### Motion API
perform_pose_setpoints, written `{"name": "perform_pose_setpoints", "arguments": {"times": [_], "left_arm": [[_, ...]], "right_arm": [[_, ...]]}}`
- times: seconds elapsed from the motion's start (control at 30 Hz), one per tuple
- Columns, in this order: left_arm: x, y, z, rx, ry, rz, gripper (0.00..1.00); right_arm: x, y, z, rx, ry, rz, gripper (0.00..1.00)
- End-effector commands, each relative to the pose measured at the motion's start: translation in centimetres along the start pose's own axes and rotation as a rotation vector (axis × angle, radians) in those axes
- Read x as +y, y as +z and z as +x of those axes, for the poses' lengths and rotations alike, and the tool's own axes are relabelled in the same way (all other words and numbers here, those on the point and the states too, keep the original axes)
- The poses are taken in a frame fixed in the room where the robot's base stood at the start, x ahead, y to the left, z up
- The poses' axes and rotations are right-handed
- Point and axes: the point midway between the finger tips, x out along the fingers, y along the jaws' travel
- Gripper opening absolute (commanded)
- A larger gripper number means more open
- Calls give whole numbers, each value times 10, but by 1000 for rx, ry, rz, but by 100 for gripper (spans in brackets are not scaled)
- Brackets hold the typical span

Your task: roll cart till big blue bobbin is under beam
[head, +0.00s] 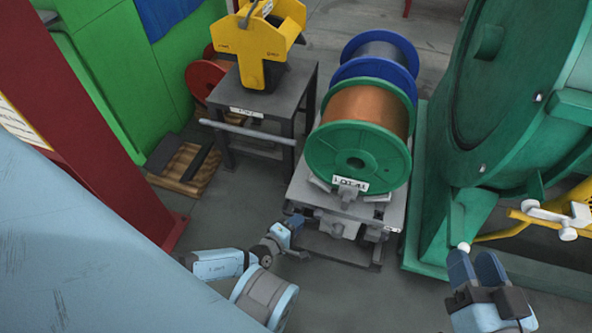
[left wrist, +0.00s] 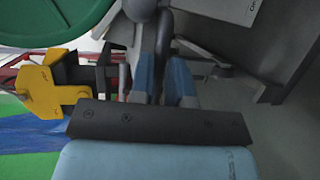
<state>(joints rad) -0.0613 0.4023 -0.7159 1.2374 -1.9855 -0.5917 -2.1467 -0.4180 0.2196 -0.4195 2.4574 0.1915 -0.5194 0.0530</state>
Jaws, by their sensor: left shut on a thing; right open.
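The big blue bobbin (head: 381,50), wound with grey wire, sits at the far end of the grey cart (head: 393,217). A green bobbin (head: 335,150) with copper wire sits in front of it on the cart. My left gripper (head: 294,222) is at the cart's near left corner. In the left wrist view its fingers (left wrist: 163,78) are shut on a grey bar-like cart part (left wrist: 160,45); the exact grip is partly hidden. My right gripper (head: 476,260) is open and empty, right of the cart. I cannot clearly make out the beam.
A green machine (head: 428,205) stands close to the cart's right. At left are a grey table (head: 300,85) with a yellow block (head: 245,45), a wooden pallet (head: 185,165) and a red post (head: 120,170). Some bare floor (head: 245,195) lies left of the cart.

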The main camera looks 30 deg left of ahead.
Motion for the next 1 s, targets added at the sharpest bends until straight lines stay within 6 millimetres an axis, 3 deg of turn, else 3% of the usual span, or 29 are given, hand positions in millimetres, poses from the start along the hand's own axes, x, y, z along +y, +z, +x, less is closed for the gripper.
{"name": "perform_pose_setpoints", "arguments": {"times": [0.03, 0.37, 0.4, 0.47, 0.5, 1.0], "left_arm": [[-10, 4, -3, -8, -22, -5, 0], [-11, 5, -4, -8, -24, -6, 0], [-11, 5, -4, -9, -24, -6, 26], [-11, 5, -4, -8, -23, -6, 39], [-10, 4, -4, -8, -22, -5, 41], [-2, -3, 0, -4, -10, 0, 41]], "right_arm": [[1, 1, 1, 3, 0, -1, 43], [1, -3, 3, 12, -2, -7, 43], [1, -4, 2, 13, -2, -7, 43], [1, -4, 2, 12, -2, -6, 43], [1, -4, 2, 12, -2, -6, 43], [0, 1, -1, -3, 0, 3, 43]]}}
